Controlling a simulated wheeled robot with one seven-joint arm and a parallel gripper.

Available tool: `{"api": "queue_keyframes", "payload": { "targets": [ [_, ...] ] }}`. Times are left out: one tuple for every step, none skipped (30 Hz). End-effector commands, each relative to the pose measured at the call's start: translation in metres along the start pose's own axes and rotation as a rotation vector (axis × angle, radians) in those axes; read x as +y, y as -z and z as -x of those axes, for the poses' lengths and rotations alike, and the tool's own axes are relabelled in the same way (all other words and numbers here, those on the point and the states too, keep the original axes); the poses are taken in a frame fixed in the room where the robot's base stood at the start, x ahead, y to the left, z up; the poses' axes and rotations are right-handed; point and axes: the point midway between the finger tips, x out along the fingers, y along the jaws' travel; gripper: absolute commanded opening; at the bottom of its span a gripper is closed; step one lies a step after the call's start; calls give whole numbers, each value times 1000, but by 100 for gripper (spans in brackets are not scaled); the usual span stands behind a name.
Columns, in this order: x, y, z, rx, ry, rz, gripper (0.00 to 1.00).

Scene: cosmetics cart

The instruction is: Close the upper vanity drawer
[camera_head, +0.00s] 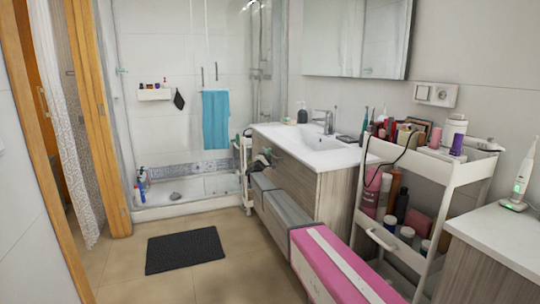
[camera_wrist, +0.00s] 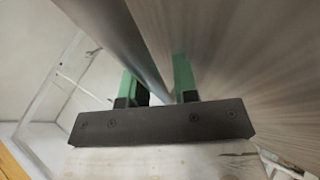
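The vanity (camera_head: 335,192) is a wood-grain cabinet under a white basin top. Its upper drawer front (camera_head: 290,175) shows just below the top; I cannot tell clearly how far it stands out. My gripper (camera_head: 264,158) is small and dark at the vanity's far front end. In the wrist view, my gripper (camera_wrist: 160,82) has two green fingers held apart. A grey metal strip (camera_wrist: 145,60) passes between them, beside a wood-grain panel (camera_wrist: 235,60). Contact between fingers and strip is unclear.
A white cart (camera_head: 455,170) with bottles and jars stands to the right of the vanity. A pink-and-white box shape (camera_head: 335,268) and grey block shapes (camera_head: 283,212) stand before the vanity front. A dark mat (camera_head: 186,250) lies on the floor; the floor around it is clear.

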Motion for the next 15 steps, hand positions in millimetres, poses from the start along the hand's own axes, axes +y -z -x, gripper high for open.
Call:
{"api": "queue_keyframes", "payload": {
  "targets": [
    [0, 0, 6, 1, 0, 0, 27],
    [0, 0, 9, 2, 0, 0, 27],
    [0, 0, 14, 2, 0, 0, 27],
    [0, -1, 18, 2, 0, 0, 27],
    [0, -1, 22, 2, 0, 0, 27],
    [0, -1, 29, 2, 0, 0, 27],
    [0, -1, 35, 2, 0, 0, 27],
    [0, 0, 40, 3, 0, 0, 27],
    [0, 0, 48, 3, 0, 0, 27],
    [0, -1, 54, 3, 1, 0, 27],
    [0, -1, 59, 3, 1, 0, 27],
    [0, -1, 67, 2, 1, 0, 27],
    [0, -1, 73, 2, 1, 0, 27],
    [0, -1, 78, 2, 1, 0, 27],
    [0, -1, 86, 3, 1, 0, 27]
  ]
}}
